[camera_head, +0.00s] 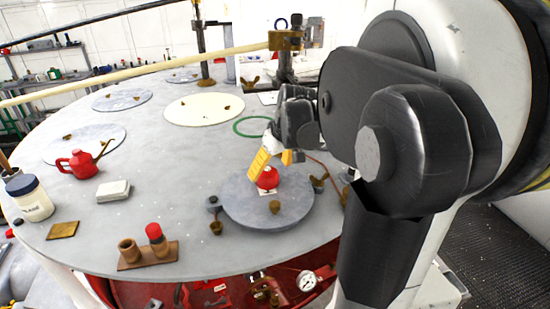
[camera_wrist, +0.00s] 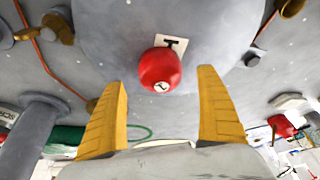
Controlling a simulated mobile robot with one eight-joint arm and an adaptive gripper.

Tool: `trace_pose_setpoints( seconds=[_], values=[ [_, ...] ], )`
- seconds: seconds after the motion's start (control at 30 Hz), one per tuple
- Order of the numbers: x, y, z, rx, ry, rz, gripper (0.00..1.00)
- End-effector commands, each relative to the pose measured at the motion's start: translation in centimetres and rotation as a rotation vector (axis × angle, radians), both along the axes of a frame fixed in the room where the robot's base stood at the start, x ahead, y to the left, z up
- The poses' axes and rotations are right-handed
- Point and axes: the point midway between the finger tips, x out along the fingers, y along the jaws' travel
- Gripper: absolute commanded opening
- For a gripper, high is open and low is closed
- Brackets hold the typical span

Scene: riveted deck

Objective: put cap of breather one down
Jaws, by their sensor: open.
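A round red cap (camera_head: 267,178) with a small white mark on top sits on the grey round hatch (camera_head: 240,210). In the wrist view the red cap (camera_wrist: 160,72) lies beyond and between my fingertips, beside a white tag with a black mark (camera_wrist: 171,43). My gripper (camera_head: 271,167) is open, its yellow fingers just above the cap; they also show in the wrist view (camera_wrist: 163,80). Nothing is held. Whether a finger touches the cap cannot be told. A wooden stand (camera_head: 148,256) at the front holds two short cylinders, one with a red top (camera_head: 154,231).
Brown latches (camera_head: 216,227) surround the hatch. A red oil can (camera_head: 78,163), a white box (camera_head: 114,190) and a white jar (camera_head: 32,200) stand at the left. A pale pole (camera_head: 140,73) crosses behind. The deck between the box and hatch is clear.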

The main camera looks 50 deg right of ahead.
Motion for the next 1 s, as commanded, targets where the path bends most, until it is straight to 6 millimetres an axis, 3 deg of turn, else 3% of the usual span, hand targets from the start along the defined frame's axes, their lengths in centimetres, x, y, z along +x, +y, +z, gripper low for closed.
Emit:
trace_pose_setpoints(
  seconds=[0.3,0.57,0.67,0.77,0.9,1.0],
  values=[
    [-2.5,0.4,5.9,-0.001,0.0,-0.001,0.85],
    [-3.0,0.9,7.3,-0.001,-0.001,0.003,0.85],
    [-2.8,3.9,7.2,-0.01,-0.011,0.017,0.85],
    [-3.2,10.0,6.6,-0.026,-0.035,0.045,0.85],
    [-5.3,19.2,4.7,-0.044,-0.101,0.09,0.85],
    [-7.4,24.1,3.0,-0.041,-0.153,0.121,0.85]
  ],
)
